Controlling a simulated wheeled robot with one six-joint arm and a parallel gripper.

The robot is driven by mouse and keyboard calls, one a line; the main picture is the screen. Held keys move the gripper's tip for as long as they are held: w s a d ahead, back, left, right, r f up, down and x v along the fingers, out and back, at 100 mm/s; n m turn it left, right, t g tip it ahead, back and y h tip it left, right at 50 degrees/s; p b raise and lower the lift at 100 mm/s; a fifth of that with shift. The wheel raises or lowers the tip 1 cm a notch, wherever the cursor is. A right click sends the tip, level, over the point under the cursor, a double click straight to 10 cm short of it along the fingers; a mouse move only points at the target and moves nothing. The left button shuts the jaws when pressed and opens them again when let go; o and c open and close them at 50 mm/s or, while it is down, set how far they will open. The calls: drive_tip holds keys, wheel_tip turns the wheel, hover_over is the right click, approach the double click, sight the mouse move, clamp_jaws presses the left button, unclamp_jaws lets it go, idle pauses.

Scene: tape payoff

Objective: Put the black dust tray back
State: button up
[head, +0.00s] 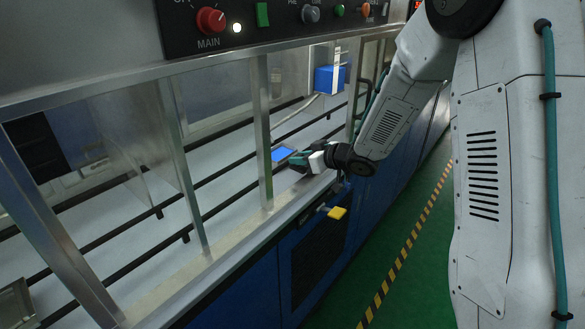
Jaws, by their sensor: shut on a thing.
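My gripper (296,161) is at the end of my arm, over the front rail of the machine. It is small and partly hidden by its own wrist. It is shut on a small flat thing with a bright blue top (282,154), which shows just left of the jaws. I cannot tell whether this is the black dust tray, and no other thing in view is clearly that tray.
Metal posts (262,130) stand along the machine's open front, close to my gripper. Black rails (222,167) run along the pale bed inside. A blue box (330,79) is farther back. The green floor (390,250) with its striped line (402,255) is clear.

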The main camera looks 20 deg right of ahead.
sight(292, 168)
drive_tip(key=shift+w+a+f, duration=0.1)
drive_tip(key=shift+w+a, duration=0.15)
drive_tip(key=shift+a, duration=0.25)
drive_tip(key=shift+w+a, duration=0.2)
drive_tip(key=shift+a, duration=0.25)
drive_tip(key=shift+w+a+f, duration=0.1)
drive_tip(key=shift+f, duration=0.8)
drive_tip(key=shift+w+a+f, duration=0.1)
drive_tip(key=shift+f, duration=0.75)
clamp_jaws()
drive_tip(key=shift+f, duration=0.1)
drive_tip(key=shift+f, duration=0.1)
drive_tip(key=o, duration=1)
unclamp_jaws()
